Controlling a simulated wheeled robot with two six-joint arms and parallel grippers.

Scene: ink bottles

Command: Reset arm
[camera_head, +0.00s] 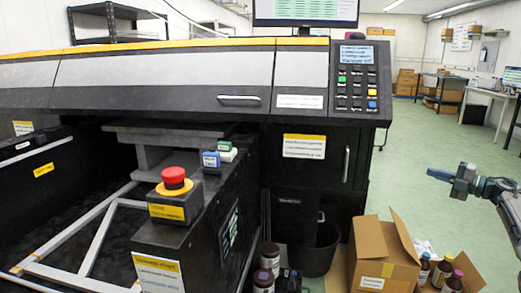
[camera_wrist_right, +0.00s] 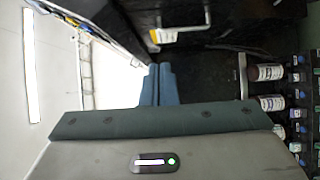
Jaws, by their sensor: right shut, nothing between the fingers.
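My right arm comes in from the right edge of the head view. Its gripper (camera_head: 461,180) hangs in the air over the green floor, to the right of the printer and above the cardboard box. In the right wrist view the two blue-grey fingers (camera_wrist_right: 158,84) lie together, shut with nothing held. My left arm and gripper are not in the head view.
A large black printer (camera_head: 215,75) with a keypad and red stop button (camera_head: 173,177) fills the left and middle. An open cardboard box (camera_head: 385,252), bottles (camera_head: 441,272) and a black bin (camera_head: 321,250) stand at lower right. Green floor (camera_head: 415,150) is clear beyond.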

